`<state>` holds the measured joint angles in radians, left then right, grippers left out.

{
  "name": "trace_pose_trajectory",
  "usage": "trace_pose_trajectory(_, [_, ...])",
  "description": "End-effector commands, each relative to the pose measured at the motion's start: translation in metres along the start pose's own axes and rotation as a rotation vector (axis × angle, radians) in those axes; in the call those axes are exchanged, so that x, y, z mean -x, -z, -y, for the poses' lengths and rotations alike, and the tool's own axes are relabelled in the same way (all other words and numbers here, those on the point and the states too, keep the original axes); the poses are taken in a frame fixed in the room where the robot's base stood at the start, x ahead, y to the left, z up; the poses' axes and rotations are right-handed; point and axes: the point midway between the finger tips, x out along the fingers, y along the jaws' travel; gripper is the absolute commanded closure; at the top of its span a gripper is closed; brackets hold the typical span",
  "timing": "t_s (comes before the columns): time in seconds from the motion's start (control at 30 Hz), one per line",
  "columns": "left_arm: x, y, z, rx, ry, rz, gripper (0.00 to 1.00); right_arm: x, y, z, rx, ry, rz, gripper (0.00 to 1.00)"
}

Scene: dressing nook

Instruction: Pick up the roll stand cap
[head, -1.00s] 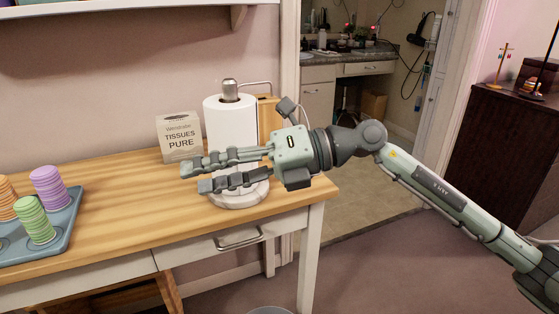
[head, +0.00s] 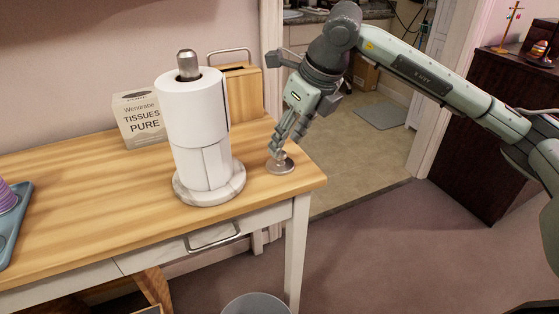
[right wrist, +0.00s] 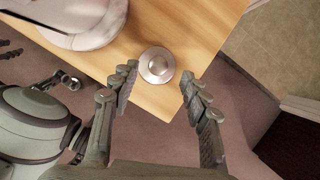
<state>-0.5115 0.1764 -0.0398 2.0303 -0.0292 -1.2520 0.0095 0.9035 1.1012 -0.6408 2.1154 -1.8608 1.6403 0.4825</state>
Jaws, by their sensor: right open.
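The roll stand cap (head: 281,164) is a small round metal disc with a raised knob, lying on the table near its right end. It also shows in the right wrist view (right wrist: 156,65), just beyond the fingertips. My right gripper (head: 280,148) points down at the cap from above, its fingers partly covering the knob. In the right wrist view my right gripper (right wrist: 160,80) is open, with a finger on each side of the cap's line and nothing held. I cannot tell whether a finger touches the cap. My left gripper is not in view.
The paper roll on its marble-based stand (head: 205,135) stands left of the cap. Behind are a tissue box (head: 141,118) and a wooden box with a metal handle (head: 243,90). A blue tray (head: 14,225) is at far left. The table's right edge is close to the cap.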

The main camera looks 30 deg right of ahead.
Motion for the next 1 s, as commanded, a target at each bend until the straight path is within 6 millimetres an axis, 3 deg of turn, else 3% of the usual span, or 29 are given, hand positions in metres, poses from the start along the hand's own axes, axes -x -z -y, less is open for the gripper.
trace_pose_trajectory(0.23, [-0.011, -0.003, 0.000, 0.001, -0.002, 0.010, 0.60, -0.035, 0.002, -0.003, 0.001, -0.004, -0.002, 0.54])
trace_pose_trajectory(0.53, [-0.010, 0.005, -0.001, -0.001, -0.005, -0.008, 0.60, -0.039, 0.002, -0.003, 0.001, -0.003, 0.000, 0.55])
trace_pose_trajectory(0.9, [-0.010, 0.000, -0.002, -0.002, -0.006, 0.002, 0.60, -0.038, 0.002, -0.003, 0.001, -0.003, 0.000, 1.00])
trace_pose_trajectory(1.0, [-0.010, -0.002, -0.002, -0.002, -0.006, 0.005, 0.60, -0.038, 0.002, -0.003, 0.001, -0.003, 0.000, 1.00])
